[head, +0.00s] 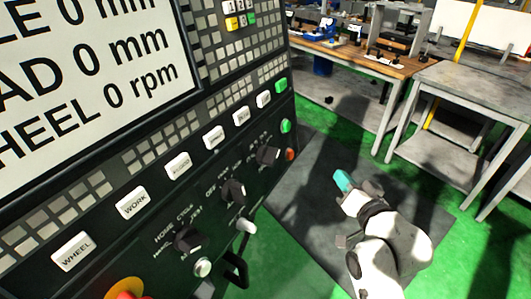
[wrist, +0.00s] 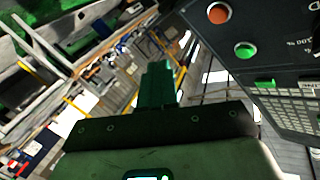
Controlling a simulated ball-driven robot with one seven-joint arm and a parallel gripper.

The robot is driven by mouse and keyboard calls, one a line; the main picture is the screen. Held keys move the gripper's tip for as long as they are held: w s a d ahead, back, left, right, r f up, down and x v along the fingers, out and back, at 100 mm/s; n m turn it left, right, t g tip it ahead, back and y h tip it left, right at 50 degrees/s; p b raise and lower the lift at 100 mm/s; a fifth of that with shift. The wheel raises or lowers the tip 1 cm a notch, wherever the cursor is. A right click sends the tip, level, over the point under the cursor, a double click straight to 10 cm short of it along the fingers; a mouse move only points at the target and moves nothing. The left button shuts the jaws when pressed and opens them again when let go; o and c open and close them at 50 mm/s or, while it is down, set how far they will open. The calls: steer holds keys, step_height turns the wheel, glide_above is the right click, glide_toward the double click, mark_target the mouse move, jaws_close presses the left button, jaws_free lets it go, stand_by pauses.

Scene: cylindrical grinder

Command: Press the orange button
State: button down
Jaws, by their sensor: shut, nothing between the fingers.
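The orange button (head: 290,154) is a small round button at the right end of the control panel, just below a green button (head: 285,126). In the wrist view the orange button (wrist: 219,13) shows at the top, right of centre, with the green button (wrist: 245,50) beside it. My gripper (head: 343,180) is to the right of the panel in the head view, apart from it, with its teal fingertips together and empty. In the wrist view the gripper (wrist: 157,75) points up the picture, left of the orange button and not touching it.
The dark control panel (head: 200,160) carries white labelled keys, black knobs and a large screen (head: 85,70). A handle (head: 236,268) sticks out below it. A wooden workbench (head: 375,65) and a grey table (head: 470,88) stand behind. Open floor lies between panel and tables.

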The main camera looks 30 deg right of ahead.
mark_target(290, 155)
steer(key=r, duration=0.1)
steer(key=w+r+t, duration=0.1)
steer(key=r, duration=0.1)
steer(key=shift+w+a+r+m, duration=0.1)
steer(key=shift+w+a+m, duration=0.05)
steer(key=shift+m, duration=0.25)
steer(key=w+a+f+b, duration=0.1)
steer(key=w+a+b, duration=0.2)
steer(key=w, duration=0.4)
steer(key=shift+w+a+f+b, duration=0.35)
steer(key=shift+w+b, duration=0.05)
steer(key=shift+b, duration=0.45)
steer(key=shift+w, duration=0.1)
stand_by(1.3)
steer(key=shift+w+a, duration=0.2)
steer(key=shift+w, duration=0.1)
